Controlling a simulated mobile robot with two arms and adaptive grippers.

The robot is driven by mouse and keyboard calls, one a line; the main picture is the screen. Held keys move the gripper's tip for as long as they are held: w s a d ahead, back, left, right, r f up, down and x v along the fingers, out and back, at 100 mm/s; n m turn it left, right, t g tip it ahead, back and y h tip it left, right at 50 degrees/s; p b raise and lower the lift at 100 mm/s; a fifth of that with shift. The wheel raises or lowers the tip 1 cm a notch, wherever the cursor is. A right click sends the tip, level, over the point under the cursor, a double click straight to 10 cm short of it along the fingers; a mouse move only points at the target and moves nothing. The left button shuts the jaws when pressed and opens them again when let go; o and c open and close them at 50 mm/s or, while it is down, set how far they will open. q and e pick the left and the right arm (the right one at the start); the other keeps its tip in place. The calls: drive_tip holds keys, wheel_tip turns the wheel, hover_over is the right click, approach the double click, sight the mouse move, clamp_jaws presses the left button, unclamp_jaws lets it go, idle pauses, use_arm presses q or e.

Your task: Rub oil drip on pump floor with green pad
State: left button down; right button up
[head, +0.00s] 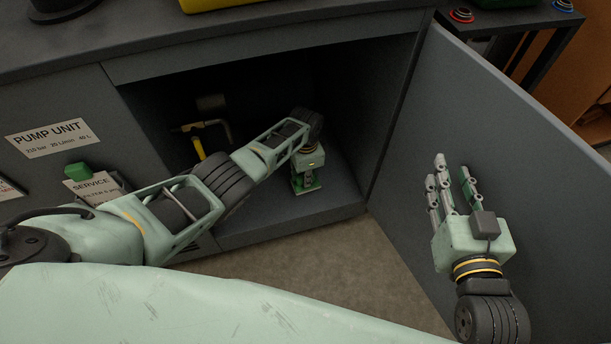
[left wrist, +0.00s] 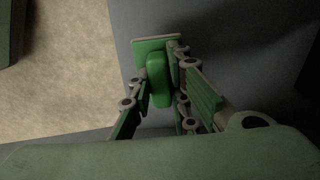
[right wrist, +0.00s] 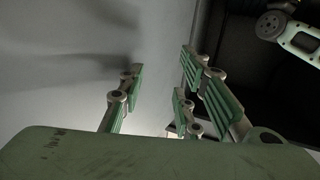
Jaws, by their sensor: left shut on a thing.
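My left gripper (head: 307,178) reaches into the open pump cabinet and is shut on the green pad (left wrist: 158,82). Its fingers stand on both sides of the pad's raised green grip, and the flat pad plate shows beyond them in the left wrist view. The pad is low at the pump floor (head: 260,218), near its front edge; I cannot tell whether it touches. I cannot see an oil drip; my gripper and pad cover part of the floor. My right gripper (head: 453,188) is open and empty, in front of the open cabinet door.
The cabinet door (head: 500,150) stands open on the right. A "PUMP UNIT" label (head: 52,137) is on the left front. Bare ground (head: 320,265) lies before the cabinet.

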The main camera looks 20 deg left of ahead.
use_arm(q)
drive_tip(key=shift+r+p, duration=0.55)
drive_tip(key=shift+r, duration=0.1)
drive_tip(key=shift+r+p, duration=0.3)
drive_tip(key=shift+p, duration=0.05)
drive_tip(key=shift+r, duration=0.25)
use_arm(e)
drive_tip(key=s+d+f+g+h, duration=0.2)
drive_tip(key=s+f+g, duration=0.4)
drive_tip(key=f, duration=0.4)
drive_tip(key=shift+s+d+f+g, duration=0.15)
drive_tip(key=shift+s+d+g, duration=0.25)
drive_tip(key=shift+d, duration=0.2)
